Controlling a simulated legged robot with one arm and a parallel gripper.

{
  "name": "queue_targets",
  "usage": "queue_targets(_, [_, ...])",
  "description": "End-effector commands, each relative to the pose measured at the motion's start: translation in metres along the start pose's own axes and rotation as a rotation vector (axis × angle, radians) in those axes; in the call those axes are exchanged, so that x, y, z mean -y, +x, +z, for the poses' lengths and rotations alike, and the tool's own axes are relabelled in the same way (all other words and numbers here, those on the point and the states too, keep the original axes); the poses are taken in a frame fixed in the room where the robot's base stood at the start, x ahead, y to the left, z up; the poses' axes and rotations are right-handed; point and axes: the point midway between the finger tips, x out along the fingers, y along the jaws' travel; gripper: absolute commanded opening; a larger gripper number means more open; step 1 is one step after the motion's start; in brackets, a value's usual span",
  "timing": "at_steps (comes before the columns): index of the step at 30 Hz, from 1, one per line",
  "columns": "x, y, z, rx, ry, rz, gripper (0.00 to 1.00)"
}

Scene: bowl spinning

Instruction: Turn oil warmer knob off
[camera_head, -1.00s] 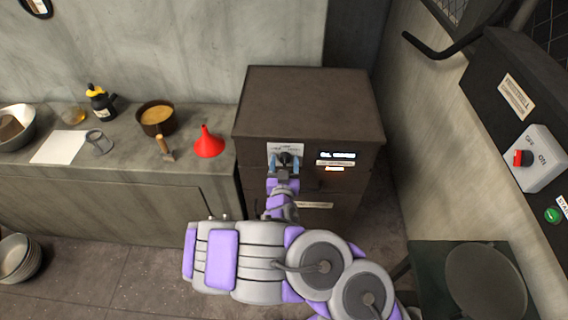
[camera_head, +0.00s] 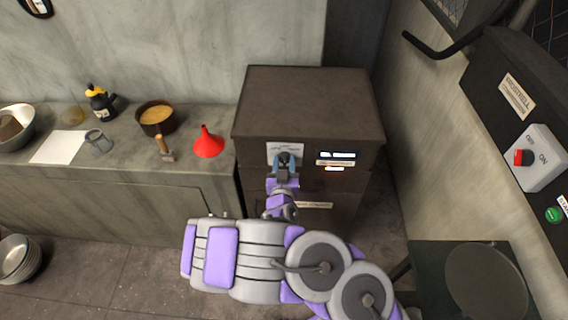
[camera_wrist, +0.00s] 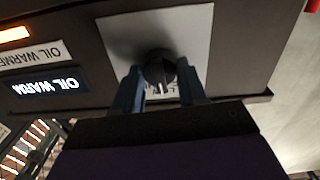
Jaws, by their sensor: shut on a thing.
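The oil warmer (camera_head: 305,105) is a brown box cabinet standing at the right end of the counter. Its black round knob (camera_wrist: 160,66) sits on a white plate (camera_wrist: 190,28) on the front. My gripper (camera_head: 285,163) reaches the knob from the front, and in the wrist view its two blue fingers (camera_wrist: 158,88) are closed on the knob's sides. The fingers hide part of the knob and the plate's markings. A lit display (camera_wrist: 46,86) reads "OIL WARM", beside an "OIL WARMER" label and a lit orange strip (camera_wrist: 14,34).
On the counter left of the warmer are a red funnel (camera_head: 208,143), a brush-like tool (camera_head: 163,148), a pot (camera_head: 155,117) and a dark bottle (camera_head: 101,102). A switch box with a red knob (camera_head: 523,158) is on the right. A dark stand (camera_head: 430,262) is at lower right.

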Motion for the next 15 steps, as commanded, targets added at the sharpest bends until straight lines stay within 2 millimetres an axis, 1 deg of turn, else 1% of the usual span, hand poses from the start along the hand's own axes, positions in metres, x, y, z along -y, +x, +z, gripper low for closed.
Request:
queue_targets(5, [0.0022, -0.0001, 0.0011, -0.001, -0.110, -0.002, 0.11])
queue_targets(15, [0.0050, -0.0001, 0.0024, -0.002, -0.399, -0.005, 0.11])
